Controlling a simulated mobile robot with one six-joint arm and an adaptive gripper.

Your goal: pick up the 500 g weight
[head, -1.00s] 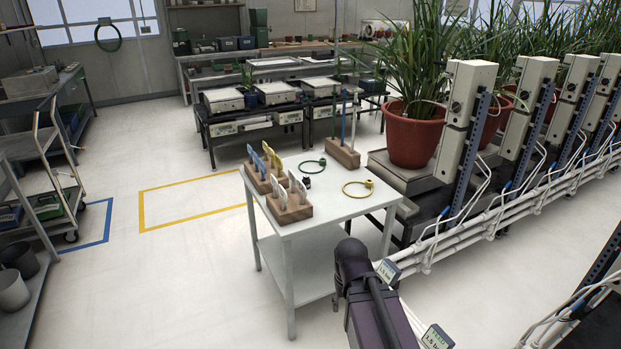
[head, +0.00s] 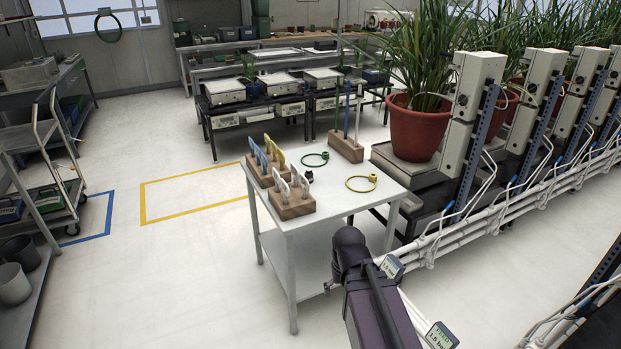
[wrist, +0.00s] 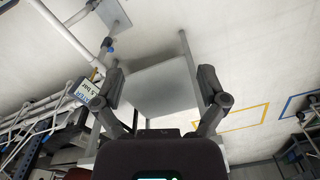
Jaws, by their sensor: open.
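A small dark object (head: 309,176) stands on the white table (head: 334,204), between the wooden blocks and the cable rings. It may be the 500 g weight, but it is too small to tell and no marking is readable. My gripper (wrist: 162,85) is open in the wrist view, with its two fingers wide apart and nothing between them. Behind the fingers, a grey panel (wrist: 155,88) that looks like part of the table shows against the pale floor. The dark object cannot be made out in the wrist view. In the head view my arm is at the table's near right side, with the gripper hidden.
Wooden blocks holding upright tags (head: 292,206) stand at the table's left. A green ring (head: 315,160), a yellow ring (head: 361,184) and a block with tall rods (head: 345,150) share the tabletop. White pipes (head: 450,240) and a potted plant (head: 414,134) bound the right. Floor left is open.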

